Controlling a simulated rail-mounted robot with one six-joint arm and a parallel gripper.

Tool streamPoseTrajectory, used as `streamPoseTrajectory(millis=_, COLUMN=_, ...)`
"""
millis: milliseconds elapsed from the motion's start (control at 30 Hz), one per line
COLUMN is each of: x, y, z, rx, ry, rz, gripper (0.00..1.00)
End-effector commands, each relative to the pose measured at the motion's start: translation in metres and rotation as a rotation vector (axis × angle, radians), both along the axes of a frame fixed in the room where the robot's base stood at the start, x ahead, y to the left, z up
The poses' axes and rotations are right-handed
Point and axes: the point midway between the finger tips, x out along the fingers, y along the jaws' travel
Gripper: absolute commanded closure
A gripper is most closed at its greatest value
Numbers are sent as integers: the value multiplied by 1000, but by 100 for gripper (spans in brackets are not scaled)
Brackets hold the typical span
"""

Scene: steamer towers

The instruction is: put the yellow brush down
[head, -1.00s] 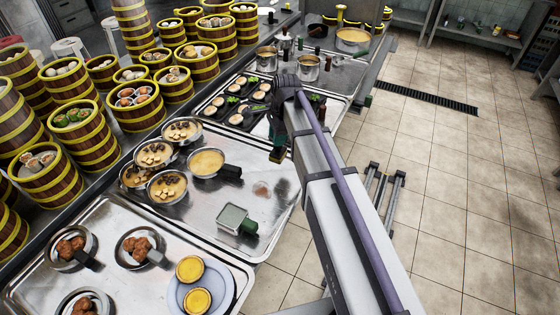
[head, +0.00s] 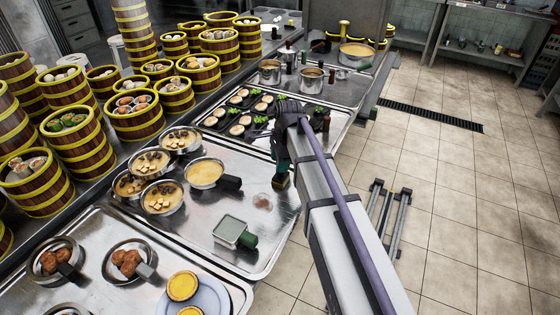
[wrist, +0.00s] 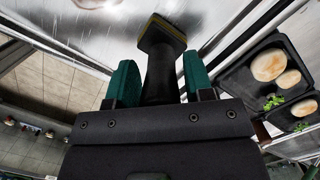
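The yellow brush, a dark handle and head with a yellow band, shows in the wrist view (wrist: 162,38) with its head pointing away from my gripper. My gripper (wrist: 160,80) has its two green fingers on either side of the dark handle and appears shut on it. In the head view the brush (head: 282,182) hangs below my gripper (head: 282,150), head down, over the right edge area of the middle metal tray (head: 250,262). A brownish smudge (head: 262,202) lies on the tray just left of the brush. I cannot tell whether the brush touches the tray.
A square pan with a green handle (head: 230,231) and round pans of yellow food (head: 204,173) stand on the same tray. Dark trays with buns (head: 240,119) lie beyond my gripper. Steamer towers (head: 78,145) line the left. Bare metal surrounds the smudge.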

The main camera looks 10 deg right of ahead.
Motion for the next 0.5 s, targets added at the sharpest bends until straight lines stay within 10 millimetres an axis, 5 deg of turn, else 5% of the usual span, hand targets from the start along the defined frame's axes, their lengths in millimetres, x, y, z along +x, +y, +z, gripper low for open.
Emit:
streamPoseTrajectory(millis=333, x=0, y=0, z=2, rx=0, ry=0, rz=0, gripper=43)
streamPoseTrajectory(millis=500, x=0, y=-2, z=23, rx=0, ry=0, rz=0, gripper=43)
